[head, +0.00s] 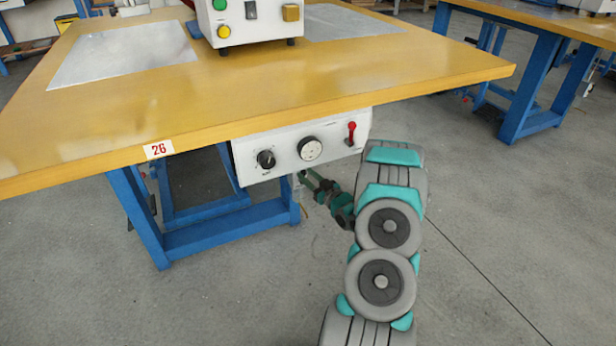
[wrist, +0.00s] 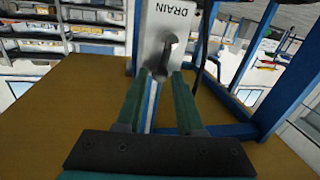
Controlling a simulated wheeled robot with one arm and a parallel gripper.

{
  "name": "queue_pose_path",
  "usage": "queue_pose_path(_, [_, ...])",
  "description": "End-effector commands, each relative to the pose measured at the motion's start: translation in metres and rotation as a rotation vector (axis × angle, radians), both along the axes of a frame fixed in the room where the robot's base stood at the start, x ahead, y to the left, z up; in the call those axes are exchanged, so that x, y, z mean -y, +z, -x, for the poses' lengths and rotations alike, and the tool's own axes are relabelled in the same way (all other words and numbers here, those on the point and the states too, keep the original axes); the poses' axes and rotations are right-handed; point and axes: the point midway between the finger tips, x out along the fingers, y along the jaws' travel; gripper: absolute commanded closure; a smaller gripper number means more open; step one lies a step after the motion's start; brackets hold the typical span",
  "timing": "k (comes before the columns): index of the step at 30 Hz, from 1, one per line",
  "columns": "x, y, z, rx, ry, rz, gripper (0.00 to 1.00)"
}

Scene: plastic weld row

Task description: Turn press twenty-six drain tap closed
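The drain tap shows in the wrist view as a dark grey bent handle (wrist: 168,44) on a light grey plate (wrist: 153,25) marked DRAIN. My gripper (wrist: 161,75) has its two green fingers apart, with the tips at the handle's lower end. The end of the handle seems to lie between the tips; I cannot tell whether they touch it. In the head view my gripper (head: 308,180) is below the front edge of the bench marked 26 (head: 159,149), under the white control panel. The tap cannot be made out clearly there.
The white panel (head: 285,160) under the bench carries a black knob (head: 266,160), a gauge (head: 310,148) and a red lever (head: 351,133), close above my arm. Blue bench legs (head: 135,215) stand left of my gripper. The grey floor (head: 480,250) at right is clear.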

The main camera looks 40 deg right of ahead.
Motion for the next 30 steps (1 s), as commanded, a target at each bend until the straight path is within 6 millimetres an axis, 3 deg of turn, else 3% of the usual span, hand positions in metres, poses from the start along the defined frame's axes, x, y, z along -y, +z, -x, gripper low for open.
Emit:
queue_pose_path(1, [0.0, 0.0001, 0.0, 0.0, 0.0, 0.0, 0.7])
queue_pose_path(9, [0.0001, 0.0001, 0.0001, 0.0, 0.0, 0.0, 1.0])
queue_pose_path(20, [-0.0004, -0.0004, -0.0001, -0.001, 0.0, 0.008, 1.0])
queue_pose_path(30, [-0.006, 0.0, -0.0018, -0.03, 0.001, 0.135, 1.0])
